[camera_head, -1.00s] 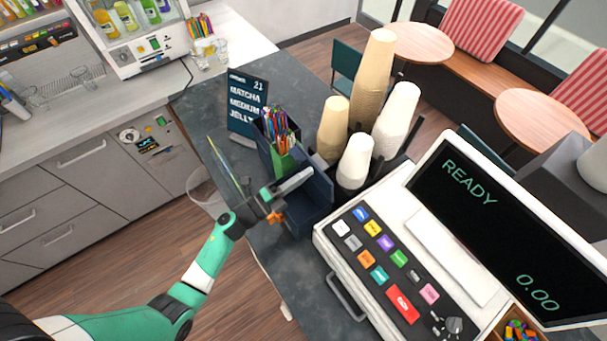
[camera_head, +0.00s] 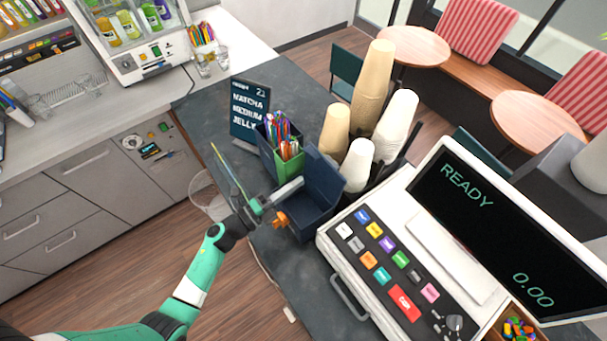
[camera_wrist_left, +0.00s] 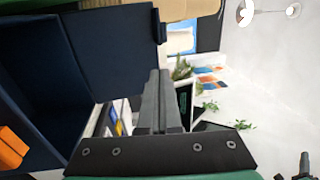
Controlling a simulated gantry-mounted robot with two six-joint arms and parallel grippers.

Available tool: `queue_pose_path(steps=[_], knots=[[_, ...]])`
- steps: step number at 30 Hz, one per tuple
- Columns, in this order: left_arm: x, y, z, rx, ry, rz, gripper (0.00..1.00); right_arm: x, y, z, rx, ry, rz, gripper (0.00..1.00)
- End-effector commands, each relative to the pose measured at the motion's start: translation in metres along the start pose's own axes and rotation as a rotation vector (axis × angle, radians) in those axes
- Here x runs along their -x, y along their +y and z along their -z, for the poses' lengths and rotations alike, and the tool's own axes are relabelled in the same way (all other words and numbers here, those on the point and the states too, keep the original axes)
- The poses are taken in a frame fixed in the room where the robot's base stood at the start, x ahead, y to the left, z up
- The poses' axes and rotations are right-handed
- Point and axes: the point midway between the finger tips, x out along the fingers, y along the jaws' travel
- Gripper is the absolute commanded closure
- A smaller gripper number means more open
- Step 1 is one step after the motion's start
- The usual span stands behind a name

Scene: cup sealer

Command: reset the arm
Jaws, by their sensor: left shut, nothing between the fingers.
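My left arm reaches in from the lower left in the head view. My left gripper (camera_head: 300,182) is shut and empty, beside the front of the dark blue organizer (camera_head: 323,180) on the counter. In the left wrist view its two grey fingers (camera_wrist_left: 158,90) lie together with nothing between them. The dark blue wall of the organizer (camera_wrist_left: 105,45) stands just left of them. A small orange piece (camera_head: 280,219) is by the organizer below the gripper, and orange shows at lower left in the wrist view (camera_wrist_left: 12,147). My right gripper is in neither view.
A green holder (camera_head: 289,170) with colorful sticks stands behind the gripper, beside the order sign (camera_head: 249,110). Stacked cups (camera_head: 372,85) stand behind the organizer. The cash register (camera_head: 400,265) is close on the right. Floor is open to the left of the counter.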

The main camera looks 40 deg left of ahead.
Motion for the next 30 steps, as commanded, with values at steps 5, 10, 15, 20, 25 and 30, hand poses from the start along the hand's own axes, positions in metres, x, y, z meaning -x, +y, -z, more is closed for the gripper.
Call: queue_pose_path(steps=[5, 10, 15, 20, 25, 30], knots=[[0.044, -0.013, -0.001, -0.001, -0.006, -0.001, 1.00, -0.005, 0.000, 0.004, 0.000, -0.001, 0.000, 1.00], [0.068, -0.019, -0.001, -0.001, -0.003, 0.000, 1.00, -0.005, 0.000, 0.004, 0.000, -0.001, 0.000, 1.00], [0.073, -0.021, 0.000, 0.000, 0.001, 0.001, 1.00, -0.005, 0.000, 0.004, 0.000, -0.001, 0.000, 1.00], [0.073, -0.021, 0.000, 0.000, 0.001, 0.001, 1.00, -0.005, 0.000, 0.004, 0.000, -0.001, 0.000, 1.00], [0.072, -0.021, 0.002, 0.000, 0.006, 0.001, 1.00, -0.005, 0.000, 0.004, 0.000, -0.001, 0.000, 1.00], [0.030, -0.059, 0.022, -0.052, 0.126, 0.068, 1.00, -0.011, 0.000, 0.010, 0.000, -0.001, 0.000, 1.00]])
